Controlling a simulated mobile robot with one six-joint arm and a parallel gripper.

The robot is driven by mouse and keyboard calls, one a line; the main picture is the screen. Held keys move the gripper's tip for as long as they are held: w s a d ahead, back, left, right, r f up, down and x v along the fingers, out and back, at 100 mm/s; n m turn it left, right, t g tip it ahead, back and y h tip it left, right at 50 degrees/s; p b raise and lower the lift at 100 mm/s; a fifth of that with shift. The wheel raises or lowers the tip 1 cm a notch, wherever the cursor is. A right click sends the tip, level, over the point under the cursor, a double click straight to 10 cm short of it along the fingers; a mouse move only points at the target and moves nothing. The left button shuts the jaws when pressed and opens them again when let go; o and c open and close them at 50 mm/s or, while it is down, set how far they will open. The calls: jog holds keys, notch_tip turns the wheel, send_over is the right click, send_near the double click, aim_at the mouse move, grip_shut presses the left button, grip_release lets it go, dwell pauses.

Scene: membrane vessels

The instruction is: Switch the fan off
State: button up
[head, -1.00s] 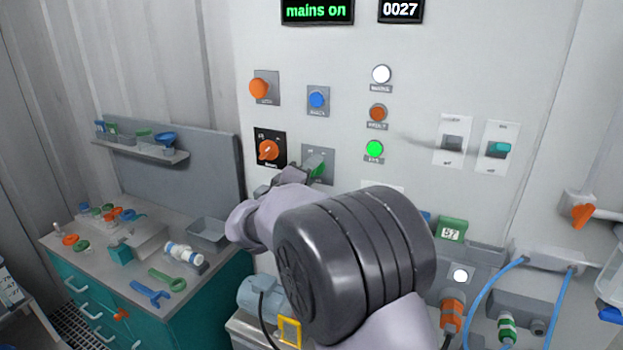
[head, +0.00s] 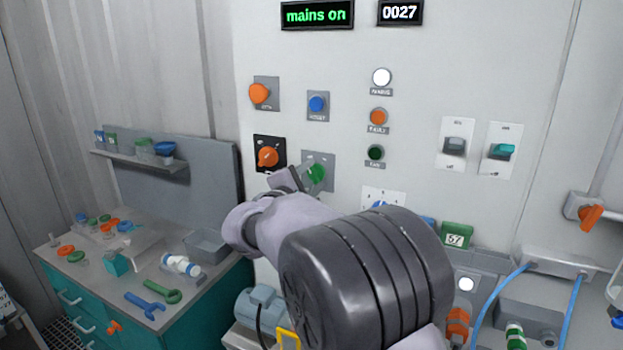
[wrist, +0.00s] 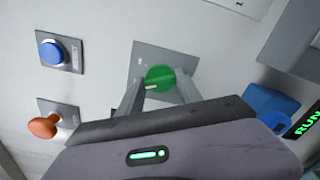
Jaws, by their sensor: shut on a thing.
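The green rotary knob (head: 316,174) sits on a grey plate on the wall panel, partly hidden behind my gripper in the head view. In the wrist view the green knob (wrist: 159,78) shows a pale pointer mark, and my gripper (wrist: 160,90) has one finger on each side of it, shut on it. In the head view my gripper (head: 302,178) reaches the knob from below left. The fan lamp (head: 376,152), at the bottom of the lamp column, is dark green and unlit.
An orange rotary knob (head: 268,157) on a black plate is close left of my gripper. A blue button (head: 317,104) and an orange mushroom button (head: 260,93) are above. Two rocker switches (head: 455,146) (head: 502,151) are to the right. A workbench (head: 110,283) with tools stands left.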

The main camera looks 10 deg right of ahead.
jog(key=shift+n, duration=0.3)
dwell(0.4)
jog(key=o, duration=1.4)
jog(key=p+v, duration=0.1)
jog(key=v, duration=1.6)
jog(key=shift+s+a, duration=0.15)
jog(key=shift+s, duration=0.05)
